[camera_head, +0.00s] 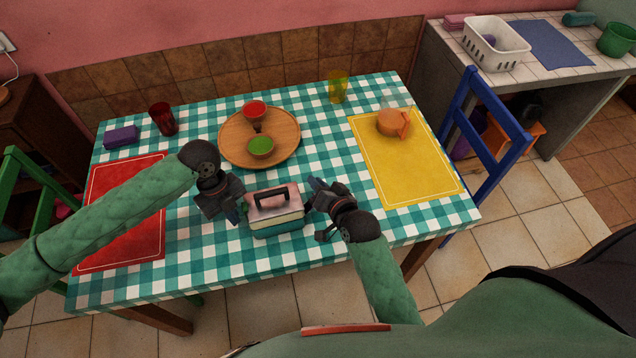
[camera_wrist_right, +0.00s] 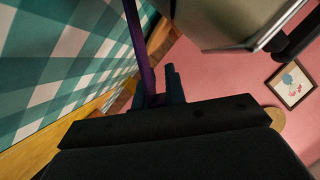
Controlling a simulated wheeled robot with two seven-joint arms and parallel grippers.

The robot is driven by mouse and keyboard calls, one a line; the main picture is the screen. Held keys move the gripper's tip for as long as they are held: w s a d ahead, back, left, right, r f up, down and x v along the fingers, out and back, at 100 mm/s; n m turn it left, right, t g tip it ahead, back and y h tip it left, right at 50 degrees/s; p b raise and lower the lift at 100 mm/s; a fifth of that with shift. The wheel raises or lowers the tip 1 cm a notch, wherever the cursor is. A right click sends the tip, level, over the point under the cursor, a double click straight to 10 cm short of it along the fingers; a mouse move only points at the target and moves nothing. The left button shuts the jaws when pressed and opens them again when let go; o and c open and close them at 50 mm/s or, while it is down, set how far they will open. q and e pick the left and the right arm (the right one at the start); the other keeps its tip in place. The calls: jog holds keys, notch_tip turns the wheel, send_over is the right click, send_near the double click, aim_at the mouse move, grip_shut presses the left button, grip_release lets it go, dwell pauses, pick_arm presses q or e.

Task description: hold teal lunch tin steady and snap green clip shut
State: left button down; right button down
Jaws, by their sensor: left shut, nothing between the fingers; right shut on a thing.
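The lunch tin (camera_head: 276,222) stands on the checkered table near its front edge, with a teal base, cream middle, pink lid and dark top handle. Part of it shows pale at the top of the right wrist view (camera_wrist_right: 225,22). My left gripper (camera_head: 238,210) is shut and empty, close beside the tin's left side; I cannot tell whether it touches. My right gripper (camera_head: 316,192) is at the tin's right side. In the right wrist view its fingers (camera_wrist_right: 162,88) are shut on a narrow purple strip (camera_wrist_right: 141,45). I cannot make out a green clip.
A round wooden tray (camera_head: 228,150) holds a red and a green bowl behind the tin. A red mat (camera_head: 122,225) lies left, a yellow mat (camera_head: 415,170) with an orange pot (camera_head: 390,123) right. A blue chair (camera_head: 478,130) stands at the right edge.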

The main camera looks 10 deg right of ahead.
pick_arm(q)
jog(key=shift+a, duration=0.15)
jog(key=shift+s+a, duration=0.1)
jog(key=shift+a, duration=1.5)
jog(key=s+d+v, duration=0.1)
jog(key=v, duration=0.7)
jog(key=shift+s+r, duration=0.35)
jog(key=shift+r, duration=0.25)
pick_arm(e)
jog(key=c, duration=0.6)
grip_release()
pick_arm(q)
jog(key=shift+r, duration=0.1)
pick_arm(e)
jog(key=shift+s, duration=0.1)
